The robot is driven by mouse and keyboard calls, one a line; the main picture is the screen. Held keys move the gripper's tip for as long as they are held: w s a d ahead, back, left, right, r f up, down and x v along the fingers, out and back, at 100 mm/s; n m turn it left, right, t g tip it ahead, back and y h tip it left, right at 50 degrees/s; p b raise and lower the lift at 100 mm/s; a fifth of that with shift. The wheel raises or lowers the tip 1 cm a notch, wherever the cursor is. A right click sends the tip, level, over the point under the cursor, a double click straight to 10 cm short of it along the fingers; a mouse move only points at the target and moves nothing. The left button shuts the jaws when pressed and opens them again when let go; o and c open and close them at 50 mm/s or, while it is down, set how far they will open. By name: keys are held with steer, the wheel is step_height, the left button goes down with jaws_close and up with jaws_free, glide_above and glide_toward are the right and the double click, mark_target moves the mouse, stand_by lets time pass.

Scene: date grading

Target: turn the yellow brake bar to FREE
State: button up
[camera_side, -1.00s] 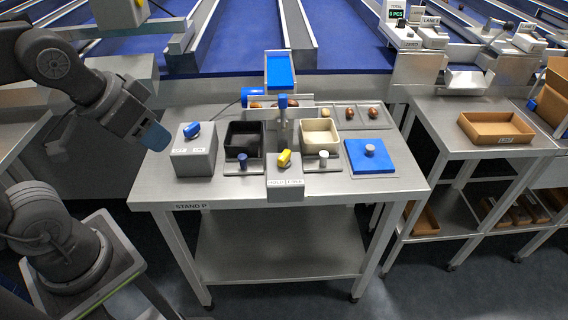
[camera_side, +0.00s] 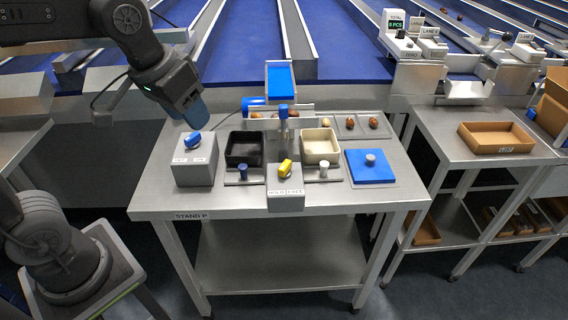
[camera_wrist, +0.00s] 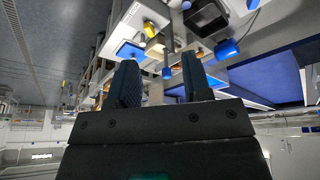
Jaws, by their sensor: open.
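The yellow brake bar (camera_side: 285,167) sits on top of a small grey box (camera_side: 284,203) at the front middle of the table. The label on the box reads HOLD on the left and seems to read FREE on the right. The bar is tilted, and I cannot tell exactly which word it points to. It also shows in the wrist view (camera_wrist: 150,29). My gripper (camera_side: 200,118) hangs in the air above and behind the blue knob at the table's left. In the wrist view its two fingers (camera_wrist: 160,78) are apart with nothing between them.
The blue knob (camera_side: 193,140) tops a grey box at the left. A black tray (camera_side: 230,160) and a cream tray (camera_side: 334,158) flank a central post with a blue top (camera_side: 284,111). A blue lid (camera_side: 370,178) lies at the right.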

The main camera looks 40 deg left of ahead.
steer(key=w+d+f+n+g, duration=0.1)
steer(key=w+d+g, duration=0.1)
steer(key=w, duration=0.7)
steer(key=n+g, duration=0.1)
steer(key=g, duration=0.1)
glide_toward(284, 165)
step_height(284, 165, down, 10)
steer(key=shift+d+r, duration=0.1)
steer(key=shift+r, duration=0.1)
jaws_close()
